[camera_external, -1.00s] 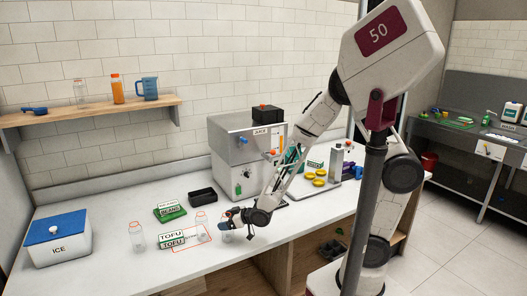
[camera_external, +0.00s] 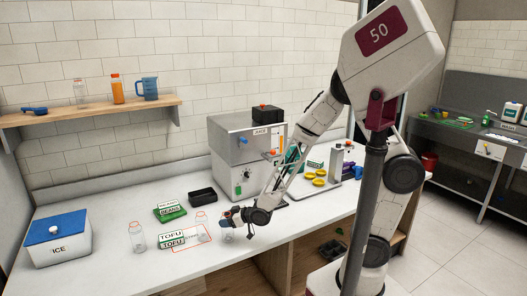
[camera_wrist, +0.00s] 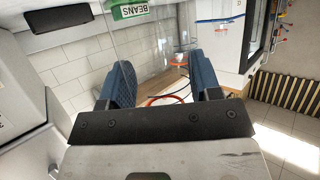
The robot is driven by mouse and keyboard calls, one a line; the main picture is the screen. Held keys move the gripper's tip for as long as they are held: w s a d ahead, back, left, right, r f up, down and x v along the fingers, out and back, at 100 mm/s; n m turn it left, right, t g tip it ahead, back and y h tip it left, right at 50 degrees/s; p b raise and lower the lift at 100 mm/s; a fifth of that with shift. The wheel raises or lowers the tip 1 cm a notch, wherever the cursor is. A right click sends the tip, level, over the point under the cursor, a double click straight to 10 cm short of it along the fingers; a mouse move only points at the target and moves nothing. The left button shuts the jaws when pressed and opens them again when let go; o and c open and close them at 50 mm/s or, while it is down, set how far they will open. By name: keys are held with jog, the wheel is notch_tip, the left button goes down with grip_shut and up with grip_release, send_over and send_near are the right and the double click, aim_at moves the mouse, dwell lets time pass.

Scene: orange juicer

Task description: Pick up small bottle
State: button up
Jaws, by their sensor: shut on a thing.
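My gripper (camera_external: 230,218) is low over the front middle of the white counter. Its jaws are shut on a small clear bottle (camera_external: 228,235), whose lower part shows just under the fingers. Whether its base touches the counter cannot be told. In the wrist view my two blue fingers (camera_wrist: 162,80) stand apart with clear, see-through material and a red ring (camera_wrist: 165,98) between them. Another clear bottle (camera_external: 202,226) with an orange-red top stands just left of my gripper. A third clear bottle (camera_external: 137,238) stands farther left.
Tofu packs (camera_external: 172,240) lie beside a red outlined area (camera_external: 190,249) on the counter. Green beans packs (camera_external: 170,213) and a black tray (camera_external: 202,195) are behind. An ice box (camera_external: 58,240) is at far left. The juicer (camera_external: 240,160) stands behind my arm.

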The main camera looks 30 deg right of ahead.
aim_at(226, 213)
jog(key=shift+r, duration=1.6)
jog(key=s+d+r, duration=0.1)
jog(key=s+d, duration=1)
jog(key=shift+s+r, duration=0.15)
jog(key=shift+s, duration=0.15)
jog(key=shift+w+d, duration=0.1)
jog(key=shift+w, duration=0.05)
